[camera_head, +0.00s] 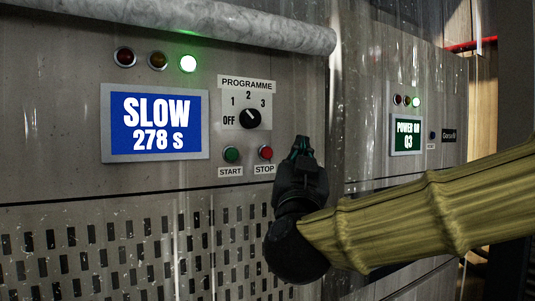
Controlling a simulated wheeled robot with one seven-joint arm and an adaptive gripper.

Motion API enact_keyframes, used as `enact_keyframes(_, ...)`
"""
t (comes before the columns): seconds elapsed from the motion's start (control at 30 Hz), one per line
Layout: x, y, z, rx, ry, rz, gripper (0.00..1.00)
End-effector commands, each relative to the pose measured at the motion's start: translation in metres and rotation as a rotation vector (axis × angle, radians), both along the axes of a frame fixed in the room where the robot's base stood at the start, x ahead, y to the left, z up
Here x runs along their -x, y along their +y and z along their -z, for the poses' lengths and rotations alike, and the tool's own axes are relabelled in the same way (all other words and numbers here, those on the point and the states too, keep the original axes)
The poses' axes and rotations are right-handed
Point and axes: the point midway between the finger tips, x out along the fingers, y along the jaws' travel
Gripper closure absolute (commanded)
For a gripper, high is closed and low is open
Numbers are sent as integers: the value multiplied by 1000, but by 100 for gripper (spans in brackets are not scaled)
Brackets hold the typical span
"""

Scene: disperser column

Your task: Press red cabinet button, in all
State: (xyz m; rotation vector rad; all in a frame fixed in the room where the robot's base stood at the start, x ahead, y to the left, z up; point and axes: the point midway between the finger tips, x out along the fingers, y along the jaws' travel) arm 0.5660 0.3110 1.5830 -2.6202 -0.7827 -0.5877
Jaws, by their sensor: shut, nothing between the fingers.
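The red button (265,153) sits on the grey cabinet front (60,190), above a label reading STOP. A green button (231,155) labelled START is to its left. My gripper (302,145) is shut and empty, pointing up, just to the right of the red button in the picture. The red button is in full view. I cannot tell how far the fingertips are from the panel, but no contact with the button shows. The blue display (154,122) reads SLOW 278 S.
A programme dial (249,118) is above the buttons. A green lamp (188,63) glows beside two dark lamps. A grey pipe (230,22) runs along the top. A second panel at the right has a green display (406,135) reading POWER ON Q3.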

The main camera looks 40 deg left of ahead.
Motion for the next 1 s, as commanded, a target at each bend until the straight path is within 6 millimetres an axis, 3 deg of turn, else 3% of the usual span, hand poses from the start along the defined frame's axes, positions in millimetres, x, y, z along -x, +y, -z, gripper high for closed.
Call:
enact_keyframes(0.7, -26, 64, 0, 0, 0, -1, 100)
enact_keyframes(1.0, -32, 80, 0, 2, 0, -1, 100)
